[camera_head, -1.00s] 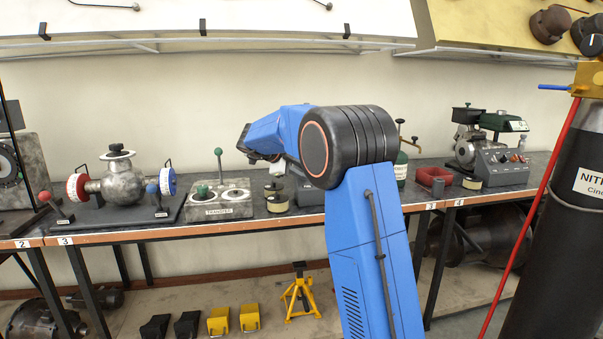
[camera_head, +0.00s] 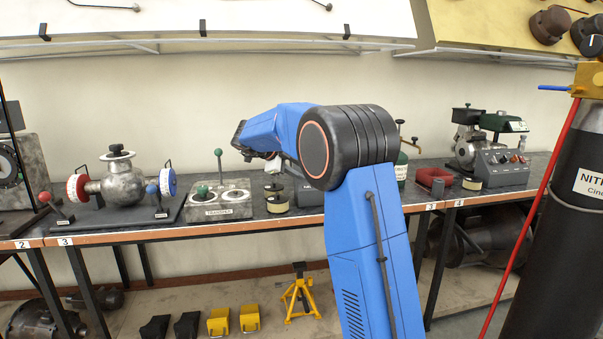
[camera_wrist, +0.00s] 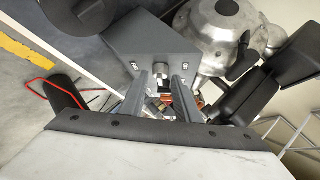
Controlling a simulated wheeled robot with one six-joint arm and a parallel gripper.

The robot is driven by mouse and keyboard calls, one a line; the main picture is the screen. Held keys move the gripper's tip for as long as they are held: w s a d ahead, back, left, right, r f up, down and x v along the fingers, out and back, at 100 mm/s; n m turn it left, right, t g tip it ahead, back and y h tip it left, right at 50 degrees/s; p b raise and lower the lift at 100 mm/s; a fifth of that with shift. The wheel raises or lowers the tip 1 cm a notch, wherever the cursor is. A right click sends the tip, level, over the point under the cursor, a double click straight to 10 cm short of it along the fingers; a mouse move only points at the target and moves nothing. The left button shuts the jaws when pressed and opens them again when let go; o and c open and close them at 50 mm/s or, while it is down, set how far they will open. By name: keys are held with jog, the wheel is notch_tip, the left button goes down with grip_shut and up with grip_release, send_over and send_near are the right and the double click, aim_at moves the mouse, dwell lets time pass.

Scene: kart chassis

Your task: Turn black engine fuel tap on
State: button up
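I cannot pick out the black engine's fuel tap for certain. In the wrist view a silver engine body (camera_wrist: 222,22) with black parts (camera_wrist: 245,98) stands beyond my gripper (camera_wrist: 163,98). A grey box (camera_wrist: 150,48) with small knobs is beside it. My two fingers are apart, with a gap between them. Small metal and reddish parts show in and beyond the gap, and I see no grip on them. In the head view my arm's dark end (camera_head: 243,138) is above the bench; its fingers cannot be made out. My arm hides part of the bench behind it.
The bench (camera_head: 120,234) runs along the wall. A silver sphere rig (camera_head: 122,184), a box with a green-knobbed lever (camera_head: 220,207) and tins (camera_head: 277,203) stand left of my arm. A silver engine with a green top (camera_head: 504,122) and a gas cylinder (camera_head: 560,240) are right.

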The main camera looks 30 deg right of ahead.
jog(key=v, duration=1.5)
